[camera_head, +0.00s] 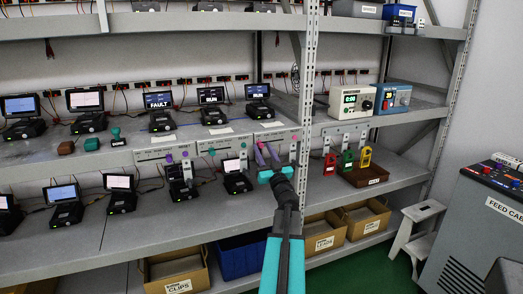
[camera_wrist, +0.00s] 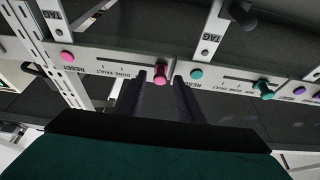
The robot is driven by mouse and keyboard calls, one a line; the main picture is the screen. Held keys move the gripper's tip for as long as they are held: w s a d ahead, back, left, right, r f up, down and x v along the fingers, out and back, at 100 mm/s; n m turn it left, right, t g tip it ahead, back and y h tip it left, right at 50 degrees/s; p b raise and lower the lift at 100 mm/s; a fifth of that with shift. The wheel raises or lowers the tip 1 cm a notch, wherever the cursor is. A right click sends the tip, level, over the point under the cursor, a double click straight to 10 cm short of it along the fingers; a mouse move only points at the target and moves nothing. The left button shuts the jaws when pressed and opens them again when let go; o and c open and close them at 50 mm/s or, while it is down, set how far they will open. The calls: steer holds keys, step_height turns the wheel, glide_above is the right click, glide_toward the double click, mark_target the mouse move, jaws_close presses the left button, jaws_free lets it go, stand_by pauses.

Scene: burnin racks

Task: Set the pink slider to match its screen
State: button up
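The pink slider (camera_wrist: 160,73) shows in the wrist view on a pale label strip with tick marks. A pink round button (camera_wrist: 67,56) is further left on that strip. My gripper (camera_wrist: 160,78) has its two dark fingers apart, with the slider knob seen between their tips; I cannot tell whether they touch it. In the head view my gripper (camera_head: 265,156) is at the shelf-edge panel and hides much of the pink control. A small screen (camera_head: 257,90) stands on the shelf above this panel; its word is too small to read.
A teal slider (camera_wrist: 263,89) and teal button (camera_wrist: 196,73) sit on the neighbouring strip. Other screens read FAULT (camera_head: 158,99) and RUN (camera_head: 210,95). A metal rack post (camera_head: 307,90) rises just right of my gripper. Bins (camera_head: 324,233) stand below.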

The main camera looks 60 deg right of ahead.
steer(key=shift+w+d+r, duration=0.2)
steer(key=shift+w, duration=0.1)
jaws_close()
steer(key=shift+w, duration=0.1)
